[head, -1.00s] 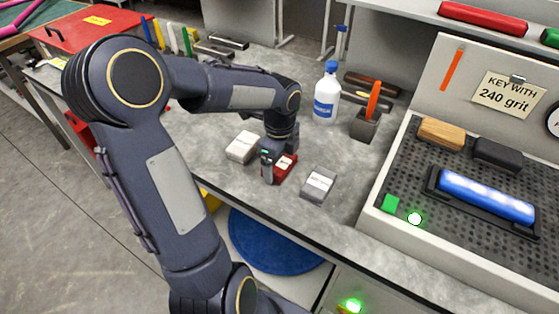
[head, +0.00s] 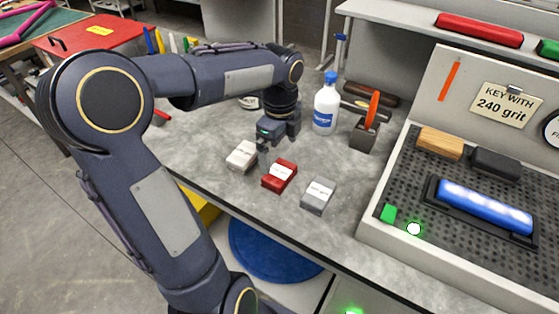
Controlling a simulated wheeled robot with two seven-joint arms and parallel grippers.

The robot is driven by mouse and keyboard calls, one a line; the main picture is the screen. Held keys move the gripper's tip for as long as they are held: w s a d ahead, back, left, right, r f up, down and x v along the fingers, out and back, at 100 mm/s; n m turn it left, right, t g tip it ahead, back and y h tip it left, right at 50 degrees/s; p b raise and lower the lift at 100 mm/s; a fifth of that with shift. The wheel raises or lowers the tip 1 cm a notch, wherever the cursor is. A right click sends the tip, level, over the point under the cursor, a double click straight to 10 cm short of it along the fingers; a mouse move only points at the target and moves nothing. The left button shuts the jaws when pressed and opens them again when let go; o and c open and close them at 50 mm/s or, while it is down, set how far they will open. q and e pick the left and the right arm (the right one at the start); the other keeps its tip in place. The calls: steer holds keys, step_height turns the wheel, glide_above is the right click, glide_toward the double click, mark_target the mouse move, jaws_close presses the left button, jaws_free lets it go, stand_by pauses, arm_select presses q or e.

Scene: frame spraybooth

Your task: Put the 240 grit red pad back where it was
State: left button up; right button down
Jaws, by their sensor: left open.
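The red pad (head: 280,176) with a white label lies on the grey worktop, between a white pad (head: 242,156) and a grey pad (head: 318,195). The labels are too small to read for grit. My left gripper (head: 264,158) is open and empty, pointing down just behind and to the left of the red pad, near the white pad. It looks apart from the red pad. My right gripper is not in view.
A white bottle with a blue cap (head: 326,104) stands behind the pads. A grey block with an orange part (head: 366,130) is beside it. At right, a perforated tray (head: 400,190) holds a blue lit bar (head: 486,205), a wooden block (head: 440,143) and a dark block (head: 496,162). Clear worktop lies in front of the tray.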

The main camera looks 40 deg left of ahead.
arm_select(q)
steer(key=s+d+n+t+h, duration=0.3)
steer(key=s+d+n+t, duration=0.2)
steer(key=s+d+n, duration=0.7)
steer(key=s+n, duration=0.3)
steer(key=n, duration=0.3)
steer(key=shift+s+d+f+n+t+h, duration=0.15)
steer(key=shift+s+n+t+h, duration=0.15)
steer(key=shift+h, duration=0.1)
